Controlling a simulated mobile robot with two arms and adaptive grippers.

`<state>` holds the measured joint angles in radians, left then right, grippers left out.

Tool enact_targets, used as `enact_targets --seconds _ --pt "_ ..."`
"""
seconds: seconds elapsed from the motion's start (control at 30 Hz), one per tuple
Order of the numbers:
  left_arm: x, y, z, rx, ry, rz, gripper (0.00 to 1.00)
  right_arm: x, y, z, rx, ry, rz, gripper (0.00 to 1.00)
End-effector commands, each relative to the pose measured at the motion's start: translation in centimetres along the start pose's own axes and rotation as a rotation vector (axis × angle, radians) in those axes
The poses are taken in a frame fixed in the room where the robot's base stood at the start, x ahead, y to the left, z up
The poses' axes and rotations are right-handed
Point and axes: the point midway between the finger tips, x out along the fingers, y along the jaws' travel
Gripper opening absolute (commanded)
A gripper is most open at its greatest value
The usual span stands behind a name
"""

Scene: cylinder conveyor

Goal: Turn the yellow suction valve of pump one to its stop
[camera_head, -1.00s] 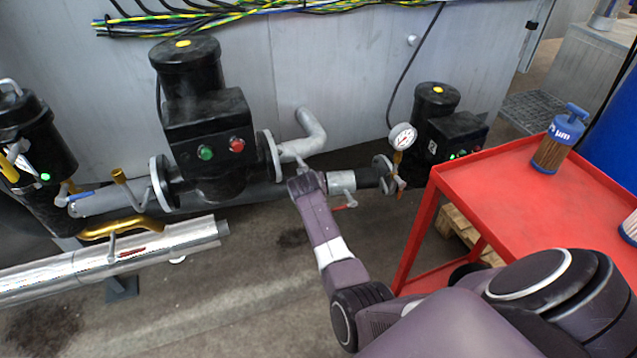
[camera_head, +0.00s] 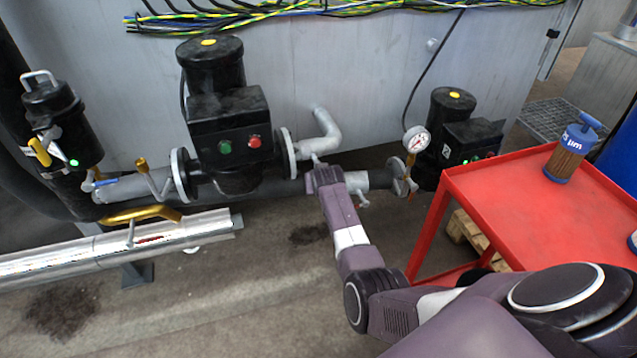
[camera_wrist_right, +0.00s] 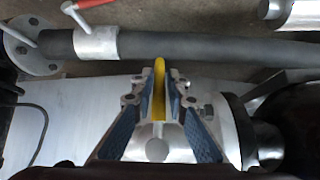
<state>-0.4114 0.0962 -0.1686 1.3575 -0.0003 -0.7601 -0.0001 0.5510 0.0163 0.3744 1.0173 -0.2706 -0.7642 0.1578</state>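A yellow valve lever (camera_wrist_right: 159,88) stands edge-on between the fingers of my right gripper (camera_wrist_right: 159,88) in the right wrist view. The blue-padded fingers slope inward and close on it from both sides near their tips. A round grey metal body (camera_wrist_right: 158,156) lies below the lever. In the head view my right gripper (camera_head: 324,178) is at the pipe right of the large black pump (camera_head: 225,120); the yellow lever is hidden there. My left gripper is not in view.
A red-handled valve (camera_head: 361,200) is just right of my gripper. A gauge (camera_head: 416,139) and smaller pump (camera_head: 452,110) stand farther right. A red cart (camera_head: 560,215) with a blue-topped filter (camera_head: 571,150) is close beside my right arm. A silver pipe (camera_head: 110,250) lies at left.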

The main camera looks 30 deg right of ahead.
Motion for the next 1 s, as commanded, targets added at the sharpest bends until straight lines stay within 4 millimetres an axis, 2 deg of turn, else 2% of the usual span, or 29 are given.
enact_targets --seconds 0.03,0.1,0.13,0.57,0.77,1.0 --pt "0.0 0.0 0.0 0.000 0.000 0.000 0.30 0.0 -0.1 0.1 -0.001 -0.002 -0.001 0.21" --pt "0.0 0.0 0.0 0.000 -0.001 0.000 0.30 0.0 -0.1 0.1 -0.002 -0.001 -0.001 0.29" --pt "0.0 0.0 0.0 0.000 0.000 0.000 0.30 0.0 -0.1 0.1 -0.003 -0.001 0.000 0.29" --pt "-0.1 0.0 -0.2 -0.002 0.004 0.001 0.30 -0.7 0.0 0.0 -0.005 0.002 0.002 0.29" --pt "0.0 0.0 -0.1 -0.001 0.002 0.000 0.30 -2.8 0.0 0.1 -0.005 0.002 0.001 0.29" --pt "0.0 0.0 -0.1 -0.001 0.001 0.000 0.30 -6.3 -0.1 0.1 -0.005 0.002 0.000 0.29"
